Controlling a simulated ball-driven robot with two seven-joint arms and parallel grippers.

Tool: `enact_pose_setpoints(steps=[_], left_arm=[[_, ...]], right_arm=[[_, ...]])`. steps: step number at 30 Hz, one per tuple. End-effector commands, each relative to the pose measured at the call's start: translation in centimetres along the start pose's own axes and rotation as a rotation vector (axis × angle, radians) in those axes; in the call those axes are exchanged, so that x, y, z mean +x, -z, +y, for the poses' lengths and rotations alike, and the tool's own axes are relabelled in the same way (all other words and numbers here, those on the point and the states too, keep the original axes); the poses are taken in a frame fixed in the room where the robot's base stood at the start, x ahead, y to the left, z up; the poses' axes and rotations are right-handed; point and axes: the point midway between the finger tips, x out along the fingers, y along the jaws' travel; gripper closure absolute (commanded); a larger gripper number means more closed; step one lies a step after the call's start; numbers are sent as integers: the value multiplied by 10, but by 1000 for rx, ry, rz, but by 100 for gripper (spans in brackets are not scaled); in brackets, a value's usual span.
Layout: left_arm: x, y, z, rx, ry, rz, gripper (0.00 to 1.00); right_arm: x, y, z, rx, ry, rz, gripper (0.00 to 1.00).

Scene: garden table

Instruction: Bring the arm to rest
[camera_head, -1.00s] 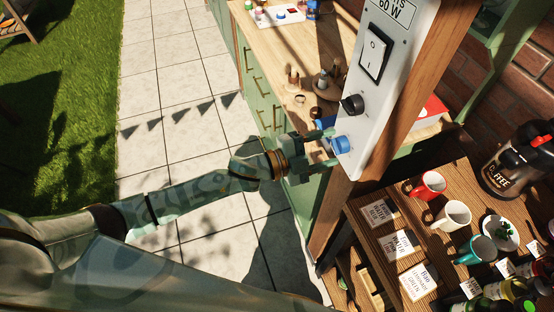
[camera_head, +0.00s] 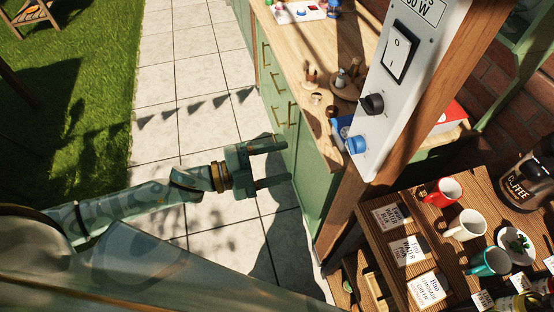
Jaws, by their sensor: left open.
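My left gripper (camera_head: 280,164) is open and empty, with its two fingers apart and pointing right. It hangs over the paved path, just left of the green cabinet. The white switch panel (camera_head: 405,75) on the wooden post carries a rocker switch (camera_head: 399,50), a black knob (camera_head: 372,104) and a blue knob (camera_head: 357,145). The gripper is clear of the panel, with a gap between its fingertips and the blue knob. My right gripper is not in view.
The green cabinet (camera_head: 313,178) with a wooden top stands right of the gripper. A slatted shelf at lower right holds a red mug (camera_head: 441,193), a white mug (camera_head: 465,226), a teal mug (camera_head: 489,262) and labelled cards. The path (camera_head: 165,85) at left is clear.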

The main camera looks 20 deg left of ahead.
Motion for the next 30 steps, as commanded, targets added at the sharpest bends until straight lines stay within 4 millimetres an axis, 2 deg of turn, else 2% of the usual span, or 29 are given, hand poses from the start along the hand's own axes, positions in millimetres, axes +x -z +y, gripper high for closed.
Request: enact_pose_setpoints(steps=[8,10,11,14,16,18,20,21,23,24,26,27,29,30], left_arm=[[0,0,0,-5,0,-1,42],[0,-7,2,-18,-6,-35,42],[-2,-16,5,-29,-12,-63,42],[-17,-64,18,-70,-34,-212,42],[-36,-114,37,-129,-38,-367,42],[-63,-164,70,-216,-40,-542,42],[-91,-199,104,-301,-41,-688,42],[-111,-218,130,-360,-44,-781,42],[-142,-238,172,-450,-52,-914,42],[-163,-246,202,-512,-60,-998,42],[-194,-252,248,-604,-76,-1118,42],[-214,-250,280,-666,-90,-1193,42],[-240,-240,328,-759,-114,-1297,42],[-258,-230,360,-821,-132,-1362,42]], right_arm=[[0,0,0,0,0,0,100],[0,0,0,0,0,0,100],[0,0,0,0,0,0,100],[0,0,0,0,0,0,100],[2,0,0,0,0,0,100],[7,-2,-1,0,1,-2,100],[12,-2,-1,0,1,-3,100],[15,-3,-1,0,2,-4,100],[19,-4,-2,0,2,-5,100],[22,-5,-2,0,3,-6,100],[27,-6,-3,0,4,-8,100],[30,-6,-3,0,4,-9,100],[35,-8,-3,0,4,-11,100],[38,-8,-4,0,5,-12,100]])
